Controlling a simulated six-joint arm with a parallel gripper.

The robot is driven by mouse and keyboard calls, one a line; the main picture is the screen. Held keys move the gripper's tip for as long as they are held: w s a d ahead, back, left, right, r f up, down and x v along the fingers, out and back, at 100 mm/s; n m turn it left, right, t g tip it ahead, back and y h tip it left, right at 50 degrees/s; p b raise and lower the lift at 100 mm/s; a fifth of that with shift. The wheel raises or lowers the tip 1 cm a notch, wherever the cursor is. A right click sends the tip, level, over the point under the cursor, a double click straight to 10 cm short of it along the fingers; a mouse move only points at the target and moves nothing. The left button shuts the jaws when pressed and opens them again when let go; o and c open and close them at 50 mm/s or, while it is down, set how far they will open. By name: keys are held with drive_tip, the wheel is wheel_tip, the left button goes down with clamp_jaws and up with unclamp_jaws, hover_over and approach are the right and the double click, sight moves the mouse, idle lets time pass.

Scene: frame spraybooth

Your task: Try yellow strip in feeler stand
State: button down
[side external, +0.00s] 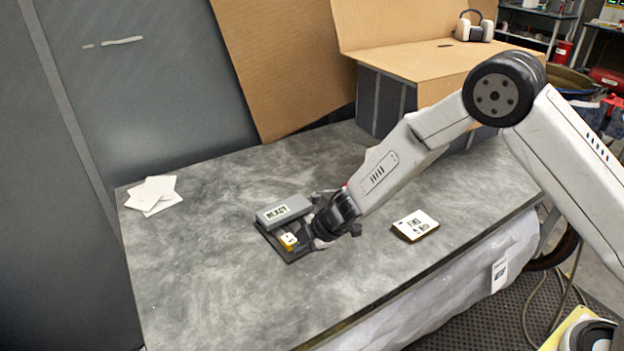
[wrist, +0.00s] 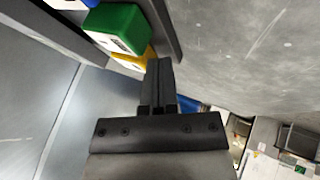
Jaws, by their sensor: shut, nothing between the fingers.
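The feeler stand (side external: 284,213) is a dark base with a grey box and a small display, in the middle of the bench; I cannot read the display surely. A yellow piece (side external: 289,242) with a pale marked face sits at the stand's near end. In the wrist view the yellow strip (wrist: 132,61) is partly hidden behind a green block (wrist: 118,27) and my fingers. My gripper (side external: 305,240) is shut and empty, low beside the stand's right side. Its fingertips also show in the wrist view (wrist: 159,62), close to the yellow strip; I cannot tell whether they touch it.
A small white-topped block with dark marks (side external: 416,224) lies to the right on the grey bench (side external: 215,290). White cards (side external: 153,194) lie at the far left. Cardboard (side external: 275,60) and a cardboard-topped box (side external: 430,65) stand behind. The front left of the bench is clear.

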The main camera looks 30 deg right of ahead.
drive_tip(key=shift+s, duration=0.15)
idle(0.5)
drive_tip(key=shift+s+d, duration=0.1)
drive_tip(key=shift+s, duration=1.7)
drive_tip(key=v, duration=1)
drive_tip(key=shift+s+d, duration=0.1)
